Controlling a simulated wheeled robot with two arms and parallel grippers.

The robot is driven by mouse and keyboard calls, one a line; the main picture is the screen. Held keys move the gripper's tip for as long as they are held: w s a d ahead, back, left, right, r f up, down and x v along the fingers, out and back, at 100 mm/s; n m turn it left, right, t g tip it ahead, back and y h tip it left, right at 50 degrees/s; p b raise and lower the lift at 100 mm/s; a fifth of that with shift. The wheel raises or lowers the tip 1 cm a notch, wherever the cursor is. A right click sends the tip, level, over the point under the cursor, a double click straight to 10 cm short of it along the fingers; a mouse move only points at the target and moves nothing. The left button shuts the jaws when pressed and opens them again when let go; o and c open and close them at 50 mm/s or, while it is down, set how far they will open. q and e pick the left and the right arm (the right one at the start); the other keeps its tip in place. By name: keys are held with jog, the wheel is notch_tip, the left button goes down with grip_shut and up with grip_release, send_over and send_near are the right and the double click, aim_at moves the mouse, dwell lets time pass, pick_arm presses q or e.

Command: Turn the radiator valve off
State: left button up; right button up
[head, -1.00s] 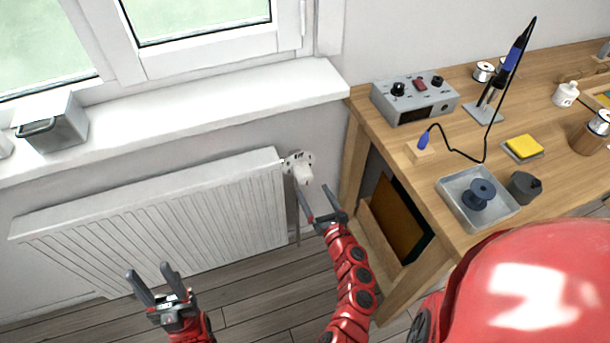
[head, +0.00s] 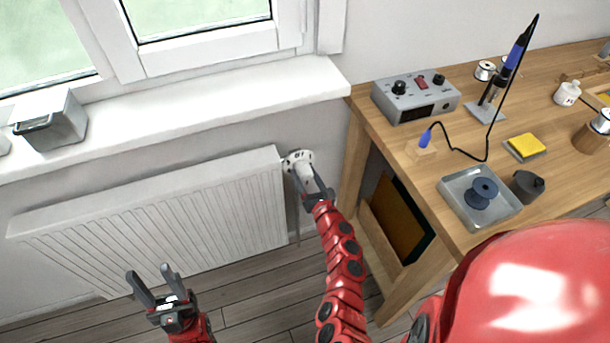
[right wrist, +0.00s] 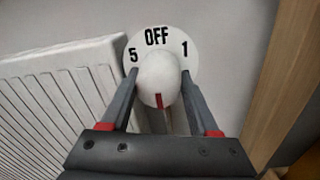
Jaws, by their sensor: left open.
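The radiator valve (head: 302,168) is a white round knob on a white dial at the radiator's right end. In the right wrist view the knob (right wrist: 158,80) carries a red mark pointing down. The dial (right wrist: 160,38) behind it reads OFF at the top, 5 on the left and 1 on the right. My right gripper (head: 308,180) is at the valve, its open fingers on either side of the knob; firm contact cannot be made out. My left gripper (head: 151,284) is open and empty, low in front of the radiator.
The white ribbed radiator (head: 150,220) hangs under the windowsill (head: 200,115), which bears a grey box (head: 50,122). A wooden workbench (head: 425,195) with a soldering iron (head: 508,68) and a metal tray (head: 455,190) stands close to the valve's right.

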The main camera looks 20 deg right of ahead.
jog(key=c, duration=0.7)
jog(key=shift+c, duration=0.2)
jog(key=shift+f, duration=0.1)
